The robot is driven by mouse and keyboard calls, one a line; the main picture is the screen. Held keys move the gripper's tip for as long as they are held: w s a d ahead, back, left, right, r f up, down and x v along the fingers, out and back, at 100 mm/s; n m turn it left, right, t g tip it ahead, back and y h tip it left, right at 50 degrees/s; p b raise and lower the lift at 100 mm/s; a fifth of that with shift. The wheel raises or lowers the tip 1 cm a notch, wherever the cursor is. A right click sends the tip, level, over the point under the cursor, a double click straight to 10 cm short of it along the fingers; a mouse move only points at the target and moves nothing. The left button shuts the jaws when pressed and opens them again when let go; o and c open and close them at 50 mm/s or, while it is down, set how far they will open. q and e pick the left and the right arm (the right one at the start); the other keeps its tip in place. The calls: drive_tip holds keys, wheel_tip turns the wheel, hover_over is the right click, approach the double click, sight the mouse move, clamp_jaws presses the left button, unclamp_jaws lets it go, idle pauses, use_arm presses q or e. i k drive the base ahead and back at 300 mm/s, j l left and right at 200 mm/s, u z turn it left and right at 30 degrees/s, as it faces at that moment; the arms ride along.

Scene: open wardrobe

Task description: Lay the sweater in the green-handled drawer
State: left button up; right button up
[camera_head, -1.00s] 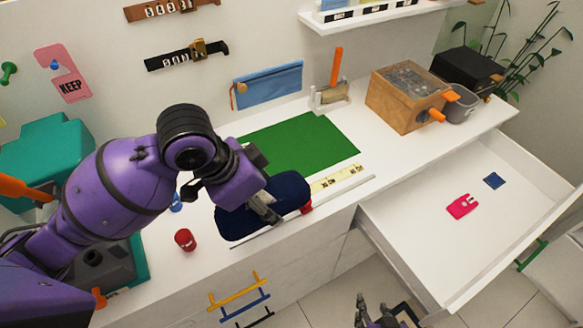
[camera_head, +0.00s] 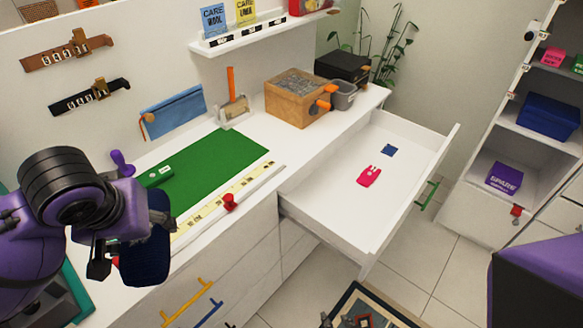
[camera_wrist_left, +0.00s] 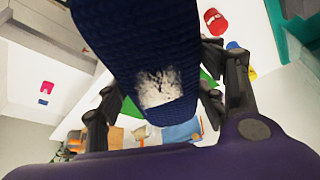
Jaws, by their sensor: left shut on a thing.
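The sweater is a folded navy knitted bundle (camera_head: 146,262) hanging from my left gripper (camera_head: 112,248) at the left, by the front edge of the white counter. The left wrist view shows the sweater (camera_wrist_left: 140,45) close up, with a worn white patch, between the fingers of the left gripper (camera_wrist_left: 165,95). The drawer (camera_head: 330,205) with the green handle (camera_head: 427,195) is pulled out at the right of the counter. It holds a pink item (camera_head: 369,176) and a small blue square (camera_head: 389,150), with much bare floor. My right gripper is at most a sliver at the bottom edge.
Yellow and blue handles (camera_head: 187,300) mark closed drawers below. A shelf unit (camera_head: 480,205) stands at the right.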

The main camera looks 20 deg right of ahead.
sight(362, 210)
drive_tip(key=i+l, duration=0.1)
drive_tip(key=l, duration=0.35)
drive_tip(key=i+l, duration=0.1)
drive_tip(key=l, duration=0.4)
drive_tip(key=i+l, duration=0.1)
drive_tip(key=l, duration=0.35)
drive_tip(key=i+l, duration=0.1)
drive_tip(key=l, duration=0.35)
drive_tip(key=i+l, duration=0.1)
drive_tip(key=l, duration=0.35)
drive_tip(key=i+l, duration=0.1)
drive_tip(key=l, duration=0.4)
